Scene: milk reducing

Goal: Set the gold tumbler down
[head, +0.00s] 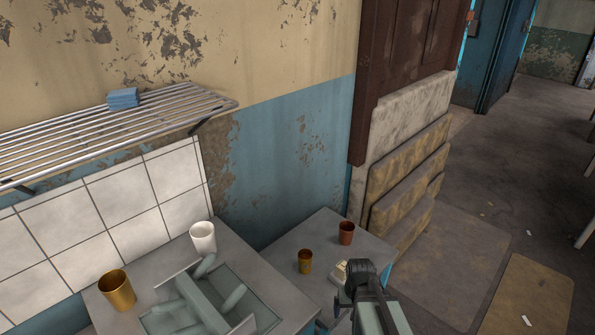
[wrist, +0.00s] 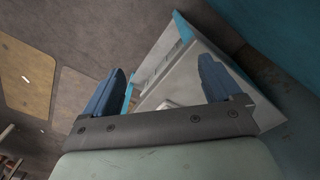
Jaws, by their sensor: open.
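A gold tumbler (head: 117,291) stands upright on the grey counter (head: 246,250) at the lower left of the head view. A smaller, darker gold-brown cup (head: 305,262) stands upright on the lower grey table (head: 325,225). I cannot tell from colour alone which one the task names. In the head view my arm comes down over the lower table's right side, right of the small cup and apart from it. My gripper (wrist: 160,80) shows in the wrist view with its blue fingers apart and no cup between them. Its fingertips are hard to make out in the head view.
A reddish cup (head: 346,233) stands behind the small gold-brown one. A white cup (head: 203,237) stands on the counter by the tiled wall. A pale small item (head: 341,270) lies beside my arm. A wire shelf (head: 120,125) holds a blue cloth (head: 123,98).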

